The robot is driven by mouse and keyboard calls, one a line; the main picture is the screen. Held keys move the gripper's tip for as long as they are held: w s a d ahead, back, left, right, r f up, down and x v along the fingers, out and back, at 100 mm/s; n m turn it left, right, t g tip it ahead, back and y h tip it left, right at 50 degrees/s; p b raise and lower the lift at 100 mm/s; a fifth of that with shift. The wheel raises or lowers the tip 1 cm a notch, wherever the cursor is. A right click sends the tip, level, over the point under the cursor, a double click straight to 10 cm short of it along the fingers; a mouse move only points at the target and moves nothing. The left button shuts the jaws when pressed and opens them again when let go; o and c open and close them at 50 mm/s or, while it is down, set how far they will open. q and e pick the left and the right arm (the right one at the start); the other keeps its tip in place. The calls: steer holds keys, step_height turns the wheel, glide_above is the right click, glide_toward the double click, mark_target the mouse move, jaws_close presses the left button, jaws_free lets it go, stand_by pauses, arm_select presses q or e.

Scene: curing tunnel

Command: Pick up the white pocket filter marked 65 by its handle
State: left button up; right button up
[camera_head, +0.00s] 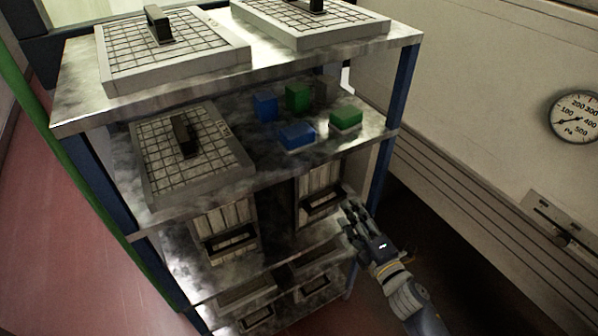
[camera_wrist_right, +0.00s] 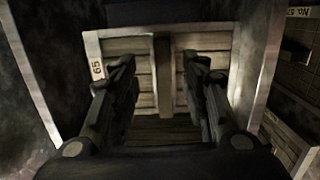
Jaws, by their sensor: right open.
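The pocket filter marked 65 has a pale frame and pleated face. It stands in the right bay of the rack's middle shelf in the head view (camera_head: 318,178), and its number is at the left of its frame in the right wrist view (camera_wrist_right: 92,50). Its dark bar handle (camera_head: 322,203) crosses its front and appears upright in the wrist view (camera_wrist_right: 164,85). My right gripper (camera_head: 349,215) is at the front of this bay. In the wrist view its open fingers (camera_wrist_right: 160,62) lie either side of the handle, with visible gaps. My left gripper is out of view.
Another pleated filter (camera_head: 222,222) stands in the left bay. Flat grid filters lie above, including one (camera_head: 195,150) beside blue and green blocks (camera_head: 297,135). Lower bays hold more handled units (camera_head: 257,316). A shelf upright (camera_head: 275,222) separates the bays; a wall gauge (camera_head: 577,117) is right.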

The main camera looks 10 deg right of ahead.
mark_target(336, 202)
steer(key=shift+w+a+f, duration=0.1)
steer(key=shift+w+a, duration=0.05)
steer(key=shift+w, duration=0.75)
steer(key=shift+w+a, duration=0.2)
steer(key=w, duration=0.1)
steer(key=w+a, duration=0.1)
steer(key=w+a+b, duration=0.1)
steer(key=w, duration=0.1)
steer(key=shift+f, duration=0.15)
steer(key=shift+w+a, duration=0.1)
steer(key=shift+w, duration=0.1)
jaws_close()
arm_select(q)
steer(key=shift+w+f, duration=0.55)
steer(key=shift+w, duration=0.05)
